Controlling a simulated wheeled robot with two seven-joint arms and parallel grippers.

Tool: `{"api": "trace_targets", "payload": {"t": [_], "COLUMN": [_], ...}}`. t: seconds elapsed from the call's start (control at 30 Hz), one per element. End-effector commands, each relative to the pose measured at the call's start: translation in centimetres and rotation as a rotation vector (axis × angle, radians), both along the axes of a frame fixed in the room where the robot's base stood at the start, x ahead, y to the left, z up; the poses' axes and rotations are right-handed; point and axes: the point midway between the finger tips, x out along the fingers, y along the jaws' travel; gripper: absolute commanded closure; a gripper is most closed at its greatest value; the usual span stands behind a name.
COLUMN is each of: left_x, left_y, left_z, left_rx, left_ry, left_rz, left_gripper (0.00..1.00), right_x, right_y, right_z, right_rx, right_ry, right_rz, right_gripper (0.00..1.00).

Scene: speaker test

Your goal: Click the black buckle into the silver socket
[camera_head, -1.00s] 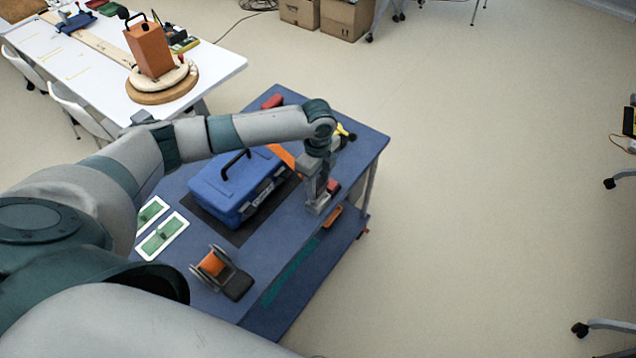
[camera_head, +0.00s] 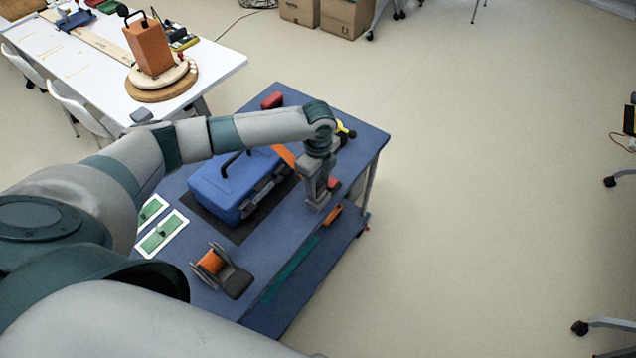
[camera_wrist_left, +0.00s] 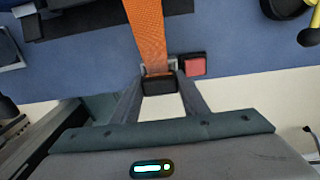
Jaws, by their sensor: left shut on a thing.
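My left gripper (camera_head: 316,205) points down at the right part of the blue table, just right of the toolbox. In the left wrist view its fingers (camera_wrist_left: 160,92) are shut on the black buckle (camera_wrist_left: 158,84). An orange strap (camera_wrist_left: 147,30) runs from the top of that view down to the buckle. My right gripper does not show.
The blue toolbox (camera_head: 222,188) stands left of my gripper. A yellow-and-black thing (camera_head: 344,132) lies behind. Floor right of the table is free.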

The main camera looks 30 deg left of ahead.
Motion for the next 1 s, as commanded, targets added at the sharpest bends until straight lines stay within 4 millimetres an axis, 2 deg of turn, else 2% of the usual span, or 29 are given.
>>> {"api": "trace_targets", "payload": {"t": [1.0], "left_x": [0.0], "left_y": [0.0], "left_z": [-1.3], "left_rx": [0.000], "left_ry": [0.000], "left_rz": [0.000], "left_gripper": [0.80], "right_x": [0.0], "right_y": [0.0], "right_z": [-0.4], "right_rx": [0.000], "right_ry": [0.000], "right_rz": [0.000], "right_gripper": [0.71]}}
